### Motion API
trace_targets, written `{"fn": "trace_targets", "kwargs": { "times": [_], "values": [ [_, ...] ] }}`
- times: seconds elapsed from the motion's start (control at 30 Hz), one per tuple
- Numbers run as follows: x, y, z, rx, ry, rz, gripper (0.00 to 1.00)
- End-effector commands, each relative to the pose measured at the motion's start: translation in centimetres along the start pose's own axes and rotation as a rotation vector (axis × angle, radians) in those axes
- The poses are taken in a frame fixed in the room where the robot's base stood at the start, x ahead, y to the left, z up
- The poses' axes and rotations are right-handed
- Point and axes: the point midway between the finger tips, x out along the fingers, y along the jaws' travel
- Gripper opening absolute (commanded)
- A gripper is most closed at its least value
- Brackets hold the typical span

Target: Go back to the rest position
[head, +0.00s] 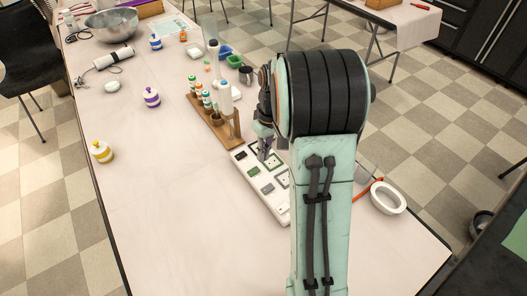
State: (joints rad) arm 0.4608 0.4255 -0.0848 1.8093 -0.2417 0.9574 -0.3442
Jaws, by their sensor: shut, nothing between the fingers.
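My gripper (264,148) is at the middle of the head view, pointing down over the far part of a white tray (283,213). The tray lies on the table (190,240) and holds several dark and green square pieces. My gripper is small in the picture; its fingers are close together with nothing seen between them. My arm covers the table to the right of the tray and hides part of the tray's right side. Whether the fingertips touch the tray cannot be told.
A wooden rack (205,117) with several small bottles stands just left of my gripper. A yellow-striped jar (102,153) and a purple-striped jar (152,98) stand at left. A white ring-shaped dish (388,197) is right of my arm. The table's front left is clear.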

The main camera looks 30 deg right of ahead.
Motion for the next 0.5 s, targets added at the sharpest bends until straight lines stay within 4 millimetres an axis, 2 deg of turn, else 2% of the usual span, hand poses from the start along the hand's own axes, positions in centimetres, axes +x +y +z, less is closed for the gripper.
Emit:
{"fn": "trace_targets", "kwargs": {
  "times": [0.37, 0.43, 0.5],
  "values": [
    [0.1, 0.0, 0.0, -0.001, 0.0, 0.0, 0.0],
    [0.0, -0.5, -0.3, -0.015, 0.002, 0.002, 0.0],
    [-1.3, -1.6, -1.0, -0.051, 0.033, 0.018, 0.0]
  ]
}}
